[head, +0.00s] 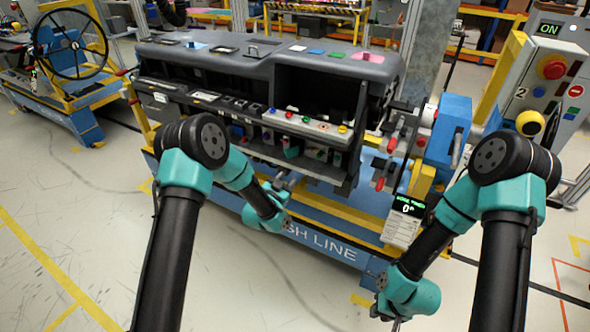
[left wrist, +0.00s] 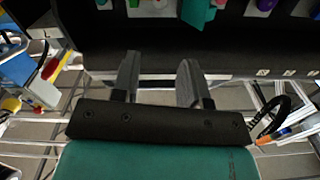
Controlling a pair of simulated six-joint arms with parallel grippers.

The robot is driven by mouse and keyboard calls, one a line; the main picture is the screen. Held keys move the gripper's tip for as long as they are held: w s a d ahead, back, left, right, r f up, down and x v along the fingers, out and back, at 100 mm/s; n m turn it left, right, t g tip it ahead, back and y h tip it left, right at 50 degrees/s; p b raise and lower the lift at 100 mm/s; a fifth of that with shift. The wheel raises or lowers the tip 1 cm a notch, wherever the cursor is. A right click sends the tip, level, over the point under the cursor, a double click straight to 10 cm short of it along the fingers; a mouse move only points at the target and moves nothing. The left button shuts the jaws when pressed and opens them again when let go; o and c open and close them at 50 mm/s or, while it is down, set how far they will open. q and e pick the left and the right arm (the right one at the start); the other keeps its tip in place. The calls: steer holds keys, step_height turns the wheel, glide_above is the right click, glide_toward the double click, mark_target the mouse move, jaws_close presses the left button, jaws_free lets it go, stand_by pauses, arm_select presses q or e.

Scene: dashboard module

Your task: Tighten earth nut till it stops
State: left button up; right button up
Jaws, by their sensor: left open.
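The dashboard module (head: 270,62) stands on the blue and yellow line carrier. I cannot pick out the earth nut for sure in either view. My left gripper (head: 284,180) is below the module's open lower front; in the left wrist view its two fingers (left wrist: 159,75) are apart with nothing between them. They point toward the dark lower ledge (left wrist: 225,72), which has small white labels. A teal part (left wrist: 198,12) hangs above that ledge. My right gripper (head: 396,323) is low at the bottom, right of the carrier, mostly hidden by my wrist.
A small display (head: 408,207) on the carrier reads 0°. Red-handled tools (head: 392,145) and a blue block (head: 447,128) sit at the module's right end. A control panel (head: 548,80) reads ON. A black cable (left wrist: 270,115) loops right of my left fingers.

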mark_target(308, 152)
arm_select(q)
steer(key=shift+a+r+n+h, duration=0.15)
steer(key=shift+a+n+h, duration=0.15)
steer(key=shift+n, duration=0.9)
steer(key=shift+w, duration=0.2)
steer(key=x, duration=1.7)
steer(key=shift+d, duration=0.15)
steer(key=shift+c, duration=0.5)
steer(key=c, duration=0.6)
steer(key=shift+o, duration=0.2)
